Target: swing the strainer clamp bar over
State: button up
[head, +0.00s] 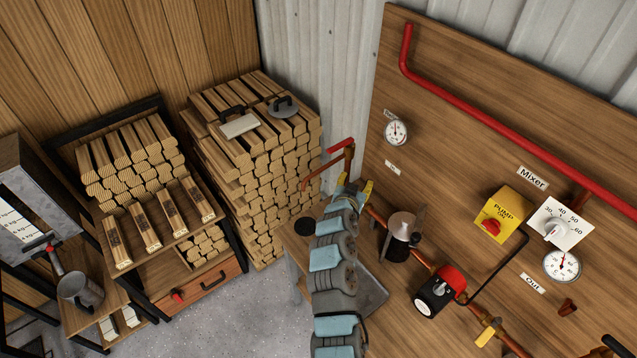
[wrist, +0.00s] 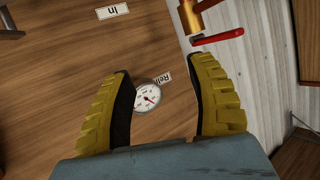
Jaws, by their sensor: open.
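The strainer (head: 405,225) is on the pipe along the wood panel in the head view, right of my arm. It has a silvery round top with a dark part below. The strainer does not show there.
A red-handled valve (head: 340,146) on copper pipe is just above my gripper; its red handle (wrist: 217,38) also shows in the wrist view. A gauge (head: 396,132), a red-topped pump (head: 440,291) and a yellow switch box (head: 502,214) are on the panel side. Stacked firewood (head: 255,170) stands left.

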jog(key=s+a+r+n+t+y+p, duration=0.2)
jog(key=s+a+r+n+t+y, duration=0.1)
jog(key=a, duration=0.8)
jog(key=shift+r+n+t+y, duration=0.15)
jog(key=shift+n+t+y, duration=0.45)
jog(key=shift+t+y, duration=0.25)
